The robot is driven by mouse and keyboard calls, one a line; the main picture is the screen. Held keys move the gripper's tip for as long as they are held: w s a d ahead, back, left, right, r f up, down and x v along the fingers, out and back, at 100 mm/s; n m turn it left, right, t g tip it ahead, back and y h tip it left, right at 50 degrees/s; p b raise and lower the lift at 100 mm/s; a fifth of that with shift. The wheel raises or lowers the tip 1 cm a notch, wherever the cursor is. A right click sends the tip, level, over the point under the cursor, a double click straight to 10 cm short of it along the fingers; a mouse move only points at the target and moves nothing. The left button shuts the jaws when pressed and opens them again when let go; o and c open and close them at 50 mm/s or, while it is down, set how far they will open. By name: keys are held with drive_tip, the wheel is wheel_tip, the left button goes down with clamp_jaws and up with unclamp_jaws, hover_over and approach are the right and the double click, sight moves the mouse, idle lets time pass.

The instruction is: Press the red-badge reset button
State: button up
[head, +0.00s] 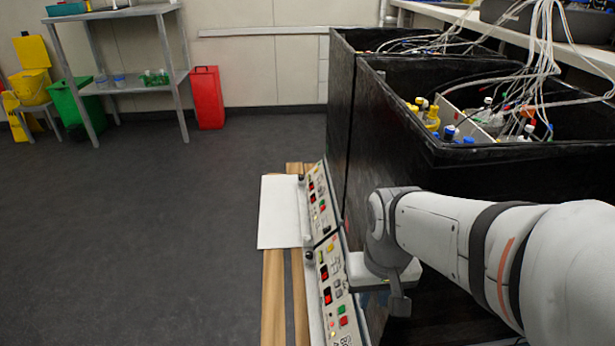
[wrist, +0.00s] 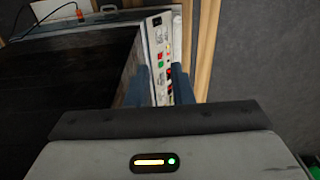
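Two sloping control panels stand in a row along the front of the black shaker boxes: a near panel (head: 333,290) and a far panel (head: 320,198). Each carries red and green buttons and small red displays. On the near panel a red button (head: 341,310) sits beside a green button (head: 343,321). I cannot tell which button has the red badge. My gripper (head: 385,290) is just right of the near panel, its fingers mostly hidden. In the wrist view its blue fingers (wrist: 161,72) are apart, with a panel (wrist: 160,50) showing between and beyond them, nothing held.
Black shaker boxes (head: 350,120) with bottles and tubes stand beyond my arm. A white board (head: 279,212) and wooden strips (head: 272,300) lie left of the panels. A red bin (head: 207,98) and a metal shelf (head: 130,88) stand at the back.

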clamp_jaws()
idle(1.2)
